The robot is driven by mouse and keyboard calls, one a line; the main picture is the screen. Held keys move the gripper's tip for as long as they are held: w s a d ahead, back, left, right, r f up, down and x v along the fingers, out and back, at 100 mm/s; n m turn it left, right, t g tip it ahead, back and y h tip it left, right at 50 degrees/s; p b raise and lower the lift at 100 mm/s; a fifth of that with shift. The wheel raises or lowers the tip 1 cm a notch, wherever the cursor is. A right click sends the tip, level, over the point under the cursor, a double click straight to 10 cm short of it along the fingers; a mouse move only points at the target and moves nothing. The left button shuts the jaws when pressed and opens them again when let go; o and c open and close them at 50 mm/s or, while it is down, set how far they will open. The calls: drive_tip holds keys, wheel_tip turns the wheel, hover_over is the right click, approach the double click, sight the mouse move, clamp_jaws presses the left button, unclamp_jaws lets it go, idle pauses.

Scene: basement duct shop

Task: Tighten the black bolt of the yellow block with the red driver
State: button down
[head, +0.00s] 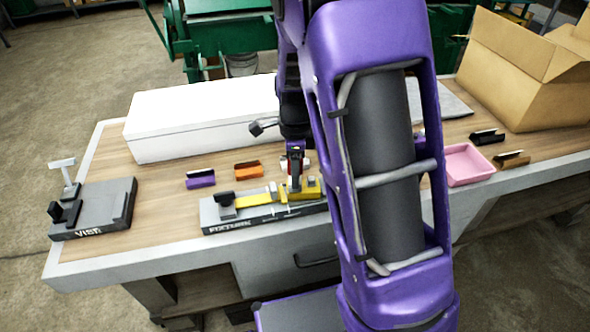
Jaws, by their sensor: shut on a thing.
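My gripper (296,158) is over the grey fixture (262,217), near its right part. It is shut on the red driver (307,161), of which only small red patches show around the jaws. The yellow block (312,187) sits on the fixture directly under the gripper. A dark upright part reaches down in front of the block; I cannot tell whether it is a finger or part of the driver. The black bolt cannot be made out, and contact between driver and bolt is hidden.
A vise (95,210) stands at the table's left end, a long white box (200,120) behind. Purple (200,182) and orange (247,170) holders lie between. A pink tray (467,164) and cardboard box (530,75) are at right. My arm hides the table's middle right.

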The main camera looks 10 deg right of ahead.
drive_tip(key=shift+m, duration=0.5)
drive_tip(key=shift+n, duration=0.9)
drive_tip(key=shift+r, duration=2.5)
